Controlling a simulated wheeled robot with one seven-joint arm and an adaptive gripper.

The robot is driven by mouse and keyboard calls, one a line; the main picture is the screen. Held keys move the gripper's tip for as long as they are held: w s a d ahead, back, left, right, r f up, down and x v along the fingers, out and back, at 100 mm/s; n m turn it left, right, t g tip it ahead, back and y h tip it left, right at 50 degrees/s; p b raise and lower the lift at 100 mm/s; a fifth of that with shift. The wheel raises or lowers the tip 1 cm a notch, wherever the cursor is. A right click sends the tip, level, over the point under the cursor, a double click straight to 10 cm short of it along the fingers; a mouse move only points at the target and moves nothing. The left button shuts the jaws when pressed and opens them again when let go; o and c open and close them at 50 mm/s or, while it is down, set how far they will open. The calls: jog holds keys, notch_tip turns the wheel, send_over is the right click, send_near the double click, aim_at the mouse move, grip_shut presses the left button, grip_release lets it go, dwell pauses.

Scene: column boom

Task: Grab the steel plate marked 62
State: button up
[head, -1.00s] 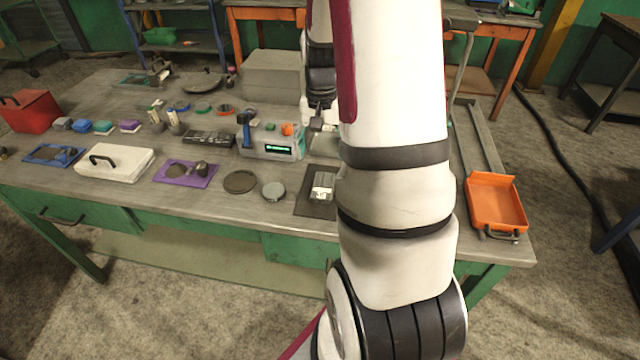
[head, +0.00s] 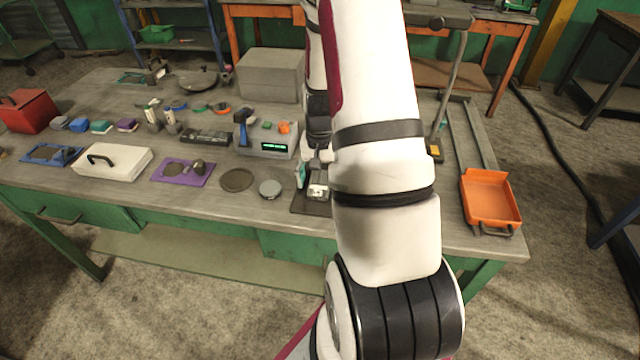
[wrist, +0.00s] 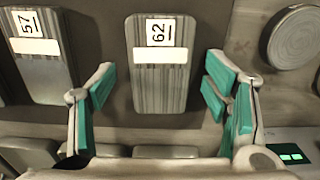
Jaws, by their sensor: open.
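The steel plate marked 62 (wrist: 160,85) is a dark, brushed, rounded rectangle with a white label, lying flat in the middle of the wrist view. My gripper (wrist: 160,88) is open, with one teal-padded finger on each side of the plate and gaps visible between pads and plate. In the head view my gripper (head: 314,172) is over the plate, partly hidden by my arm. Contact or exact height cannot be told.
A similar plate marked 57 (wrist: 45,72) lies beside it, left in the wrist view. A round grey disc (wrist: 297,38) lies on the other side. A device with a green display (head: 268,140) stands behind. An orange tray (head: 488,198) is at the table's right end.

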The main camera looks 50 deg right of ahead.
grip_shut()
jog(key=shift+r, duration=0.1)
